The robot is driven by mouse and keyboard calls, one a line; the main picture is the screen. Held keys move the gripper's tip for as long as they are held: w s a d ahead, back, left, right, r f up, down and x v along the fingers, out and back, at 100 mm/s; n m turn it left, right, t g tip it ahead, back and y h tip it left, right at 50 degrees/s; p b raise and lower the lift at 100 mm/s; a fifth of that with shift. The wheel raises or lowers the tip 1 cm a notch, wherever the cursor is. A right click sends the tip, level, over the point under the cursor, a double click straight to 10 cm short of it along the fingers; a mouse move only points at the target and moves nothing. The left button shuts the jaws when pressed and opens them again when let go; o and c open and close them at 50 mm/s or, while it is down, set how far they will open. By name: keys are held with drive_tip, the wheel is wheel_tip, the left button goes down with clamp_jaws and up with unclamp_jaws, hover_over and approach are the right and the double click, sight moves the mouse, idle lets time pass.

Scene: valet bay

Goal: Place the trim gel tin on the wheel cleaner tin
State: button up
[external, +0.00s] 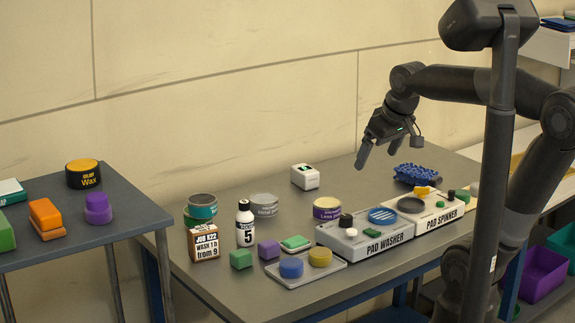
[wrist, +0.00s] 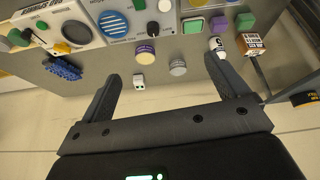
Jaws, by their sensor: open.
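A teal-banded tin with a grey lid (external: 202,203) stands at the back left of the grey table, with a green tin (external: 189,220) showing just below it. They look stacked. Their labels are too small to read, so I cannot tell which is the trim gel tin or the wheel cleaner tin. Neither shows clearly in the wrist view, where my right finger covers part of that area. My gripper (external: 387,158) is open and empty, high above the back right of the table. In the wrist view my gripper (wrist: 161,70) has its fingers wide apart with nothing between them.
The pad washer (external: 365,236), pad spinner (external: 428,215) and blue cloth (external: 416,174) occupy the right. A wax tin (external: 82,174) sits on the left table.

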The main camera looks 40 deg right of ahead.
drive_tip(key=s+d+f+m, duration=0.1)
drive_tip(key=s+f, duration=0.3)
drive_tip(key=s, duration=0.2)
drive_tip(key=shift+d+t, duration=0.3)
